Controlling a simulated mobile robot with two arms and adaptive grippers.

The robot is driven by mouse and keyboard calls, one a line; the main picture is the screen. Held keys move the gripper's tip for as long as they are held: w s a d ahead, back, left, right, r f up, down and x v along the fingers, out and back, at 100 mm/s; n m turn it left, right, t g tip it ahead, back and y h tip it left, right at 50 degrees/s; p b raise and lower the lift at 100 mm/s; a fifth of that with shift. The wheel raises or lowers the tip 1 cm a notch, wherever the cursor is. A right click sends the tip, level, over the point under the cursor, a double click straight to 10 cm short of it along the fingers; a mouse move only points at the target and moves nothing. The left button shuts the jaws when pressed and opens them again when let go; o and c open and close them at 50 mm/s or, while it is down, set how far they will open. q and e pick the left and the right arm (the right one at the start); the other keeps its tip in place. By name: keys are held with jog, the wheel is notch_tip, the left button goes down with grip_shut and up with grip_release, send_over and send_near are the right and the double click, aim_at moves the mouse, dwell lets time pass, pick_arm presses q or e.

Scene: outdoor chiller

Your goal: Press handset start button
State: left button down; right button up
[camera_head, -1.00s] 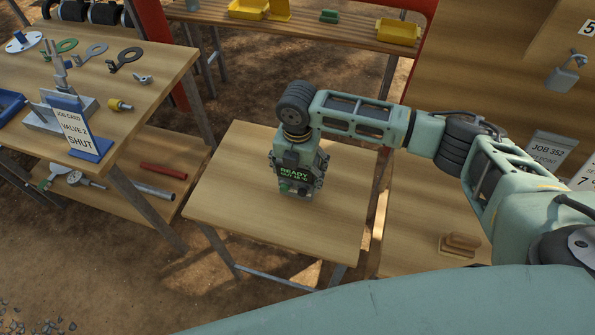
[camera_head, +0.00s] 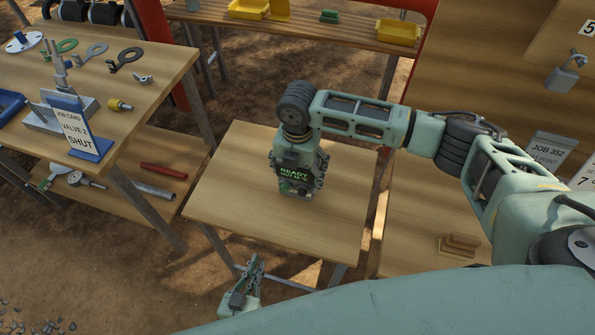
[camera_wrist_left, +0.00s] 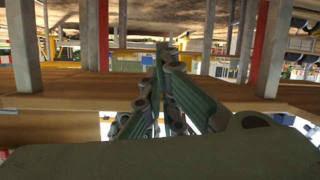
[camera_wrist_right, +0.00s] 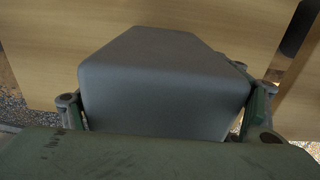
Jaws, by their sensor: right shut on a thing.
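The handset (camera_head: 293,174) is a dark box with a lit green display whose first word reads READY. It is upright over the small wooden table, and I cannot tell whether it touches the top. My right gripper (camera_head: 298,163) comes down from above and is shut on it, one finger on each side. In the right wrist view the handset (camera_wrist_right: 160,85) is a plain grey block between the fingers. The start button is too small to make out surely. My left gripper (camera_head: 257,262) is in front of the table's near edge, with its fingers together and empty; its fingers (camera_wrist_left: 160,55) also show in the left wrist view.
The small table (camera_head: 235,195) is otherwise bare. A workbench (camera_head: 150,70) at left holds a job card (camera_head: 76,130) reading VALVE 2 SHUT, and tools. A shelf with yellow bins (camera_head: 398,32) stands behind. A wooden block (camera_head: 460,245) and a padlock (camera_head: 563,78) are at right.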

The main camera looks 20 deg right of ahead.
aim_at(284, 190)
pick_arm(q)
jog(key=w+d+r+m+t+h, duration=0.1)
jog(key=d+r, duration=0.1)
jog(key=r, duration=0.2)
jog(key=w+d+r+h, duration=0.1)
jog(key=w+r, duration=0.1)
jog(key=r, duration=0.3)
jog(key=w+d+r+m+t+h, duration=0.1)
jog(key=d+r, duration=0.1)
jog(key=r, duration=0.2)
jog(key=shift+w+d+r+m+t, duration=0.15)
jog(key=shift+w+d+m+t, duration=0.15)
jog(key=shift+d, duration=0.05)
jog(key=shift+w+d+r, duration=0.15)
jog(key=shift+w+d, duration=0.2)
jog(key=shift+w, duration=0.2)
jog(key=shift+x, duration=2.6)
jog(key=shift+x, duration=1.3)
jog(key=shift+v, duration=2.55)
jog(key=v, duration=1.2)
jog(key=shift+s, duration=0.15)
